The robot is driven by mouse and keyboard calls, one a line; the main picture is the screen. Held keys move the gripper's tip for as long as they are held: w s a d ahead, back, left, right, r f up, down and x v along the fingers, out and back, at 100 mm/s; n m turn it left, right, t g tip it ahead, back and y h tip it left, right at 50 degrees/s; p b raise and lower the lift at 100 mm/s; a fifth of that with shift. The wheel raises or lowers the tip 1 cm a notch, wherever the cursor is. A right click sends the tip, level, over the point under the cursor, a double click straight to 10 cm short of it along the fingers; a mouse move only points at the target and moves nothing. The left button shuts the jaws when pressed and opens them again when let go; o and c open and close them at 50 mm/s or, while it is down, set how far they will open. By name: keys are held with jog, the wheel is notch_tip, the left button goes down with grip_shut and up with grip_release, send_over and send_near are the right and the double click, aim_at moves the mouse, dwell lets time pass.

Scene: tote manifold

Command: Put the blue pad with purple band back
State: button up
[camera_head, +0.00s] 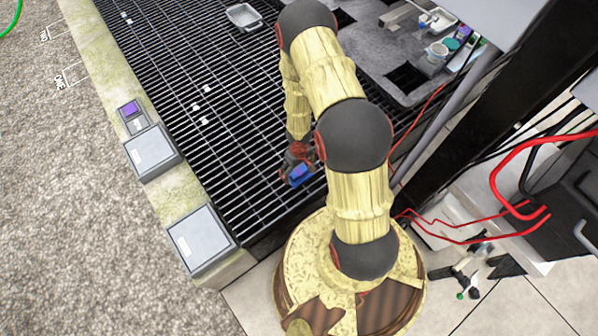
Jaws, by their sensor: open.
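My gripper (294,168) hangs low over the black grating, left of my arm's lower links, and is open. A small blue piece (301,175) shows right at its fingers. It may be the blue pad, but I cannot make out a purple band, nor whether it touches the fingers or rests on the grating. A small purple-topped square (130,109) sits on the pale ledge at the left, beside a small light square (136,127).
Two grey boxes with pale labels, one upper (151,153) and one lower (201,240), sit along the ledge (178,188). A clear tray (243,17) lies on the far grating (180,60). Red cables (470,226) and a dark post bound the right side.

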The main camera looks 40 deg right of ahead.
notch_tip(320, 180, up, 8)
jog(key=p, duration=0.4)
jog(key=w+d+r+t+h, duration=0.1)
jog(key=w+r, duration=0.2)
jog(key=r, duration=0.4)
jog(key=w+d+r+h, duration=0.1)
jog(key=w+d+r, duration=0.15)
jog(key=r, duration=0.45)
notch_tip(320, 180, up, 31)
jog(key=m+t, duration=0.1)
jog(key=t, duration=0.2)
send_over(299, 172)
jog(key=a, duration=0.4)
jog(key=s+a+r+t+y, duration=0.1)
jog(key=s+a+r+y, duration=0.1)
jog(key=s+a+r, duration=0.6)
jog(key=s+r, duration=0.1)
jog(key=s, duration=0.3)
jog(key=shift+s+r+n+t, duration=0.2)
jog(key=shift+n+t, duration=0.1)
jog(key=shift+c, duration=0.8)
